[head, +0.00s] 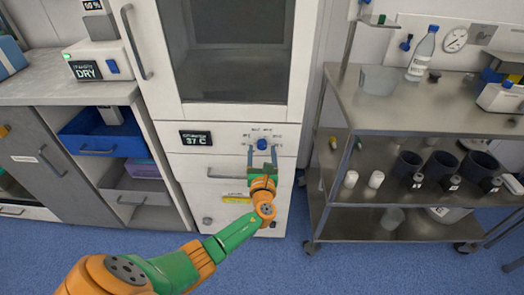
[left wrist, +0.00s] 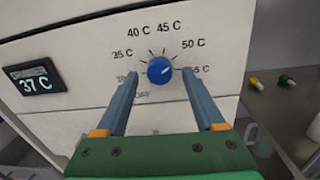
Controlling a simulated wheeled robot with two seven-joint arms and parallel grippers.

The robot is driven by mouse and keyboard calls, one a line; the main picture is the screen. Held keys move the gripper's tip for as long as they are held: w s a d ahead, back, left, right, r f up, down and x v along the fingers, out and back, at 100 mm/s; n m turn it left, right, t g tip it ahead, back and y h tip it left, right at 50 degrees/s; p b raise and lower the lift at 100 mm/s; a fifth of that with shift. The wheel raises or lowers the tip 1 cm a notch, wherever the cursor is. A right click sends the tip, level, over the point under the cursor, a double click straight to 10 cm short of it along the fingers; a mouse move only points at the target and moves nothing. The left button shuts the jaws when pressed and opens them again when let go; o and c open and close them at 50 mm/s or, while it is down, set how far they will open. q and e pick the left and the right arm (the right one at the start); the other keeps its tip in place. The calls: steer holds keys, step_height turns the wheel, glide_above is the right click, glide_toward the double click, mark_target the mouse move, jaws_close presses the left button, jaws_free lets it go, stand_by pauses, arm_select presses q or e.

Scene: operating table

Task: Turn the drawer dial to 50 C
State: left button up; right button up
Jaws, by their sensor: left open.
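The blue round drawer dial (head: 262,144) sits on the white panel below the glass-door cabinet. In the left wrist view the dial (left wrist: 160,70) is ringed by labels, with 35, 40, 45 and 50 C readable; its exact pointer direction is hard to tell. A black display (left wrist: 35,82) left of it reads 37 C; it also shows in the head view (head: 195,138). My left gripper (head: 262,151) is open in front of the panel, one finger on each side of the dial. In the wrist view its fingers (left wrist: 160,76) appear apart from the knob. My right gripper is out of view.
A drawer handle (head: 234,175) lies just below the panel. A metal cart (head: 400,122) with bottles and dark cups stands at the right. A counter (head: 40,88) with a device reading DRY and a blue bin (head: 92,150) are at the left.

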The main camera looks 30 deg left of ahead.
arm_select(q)
steer(key=p+v, duration=0.1)
steer(key=v, duration=0.5)
steer(key=shift+s+d, duration=0.2)
steer(key=shift+s, duration=0.1)
